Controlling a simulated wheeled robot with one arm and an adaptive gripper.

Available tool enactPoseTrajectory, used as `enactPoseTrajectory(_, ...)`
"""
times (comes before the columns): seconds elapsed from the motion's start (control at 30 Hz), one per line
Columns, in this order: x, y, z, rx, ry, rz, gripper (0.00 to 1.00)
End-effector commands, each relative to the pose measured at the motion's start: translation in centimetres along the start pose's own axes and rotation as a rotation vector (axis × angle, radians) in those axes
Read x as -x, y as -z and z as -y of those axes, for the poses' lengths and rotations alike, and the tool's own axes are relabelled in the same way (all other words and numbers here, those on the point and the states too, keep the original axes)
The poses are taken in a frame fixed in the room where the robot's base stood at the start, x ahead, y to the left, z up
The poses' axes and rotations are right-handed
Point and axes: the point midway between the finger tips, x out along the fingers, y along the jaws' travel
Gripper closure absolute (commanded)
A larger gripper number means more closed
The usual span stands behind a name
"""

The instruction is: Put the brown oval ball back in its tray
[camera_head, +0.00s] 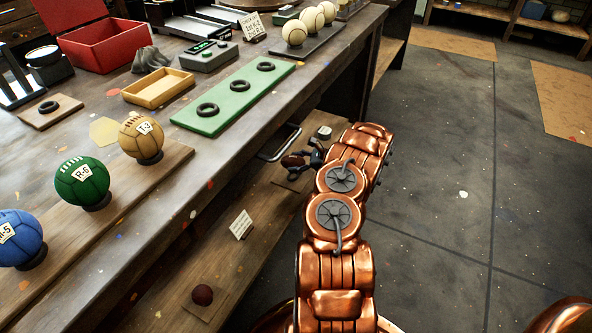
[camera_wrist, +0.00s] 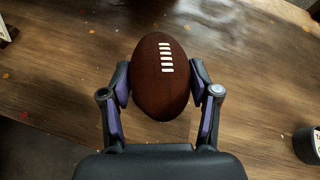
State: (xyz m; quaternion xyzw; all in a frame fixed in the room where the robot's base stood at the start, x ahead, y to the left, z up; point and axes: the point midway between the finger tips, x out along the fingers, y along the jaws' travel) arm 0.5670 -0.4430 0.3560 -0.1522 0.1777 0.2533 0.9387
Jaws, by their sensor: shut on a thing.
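The brown oval ball (camera_wrist: 160,85), with white lacing, is between the two fingers of my gripper (camera_wrist: 163,84) in the wrist view. Both fingers touch its sides, and its long axis runs up and down the picture. In the head view the ball (camera_head: 293,160) is small and partly hidden by my gripper (camera_head: 306,160), low beside the workbench over the wooden lower shelf. A dark-rimmed, tray-like thing (camera_head: 293,134) lies just behind the ball on that shelf. I cannot tell whether it is the ball's tray, or whether the ball touches the shelf.
The workbench (camera_head: 150,215) overhangs the lower shelf. In the wrist view a dark round thing (camera_wrist: 308,146) stands at right. Open floor (camera_head: 450,150) lies to the right.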

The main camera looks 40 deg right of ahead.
Motion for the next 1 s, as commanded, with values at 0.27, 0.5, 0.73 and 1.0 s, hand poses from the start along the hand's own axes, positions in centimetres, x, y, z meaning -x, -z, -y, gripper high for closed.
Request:
enactPoseTrajectory(0.27,-1.4,3.2,-0.6,-0.003,-0.002,0.0,0.83)
enactPoseTrajectory(0.5,-1.5,3.2,-0.5,-0.001,0.0,0.001,0.83)
enactPoseTrajectory(0.73,-1.7,3.6,-0.6,-0.001,0.0,0.001,0.83)
enactPoseTrajectory(1.0,-1.7,3.5,-0.6,-0.001,0.0,0.001,0.14)
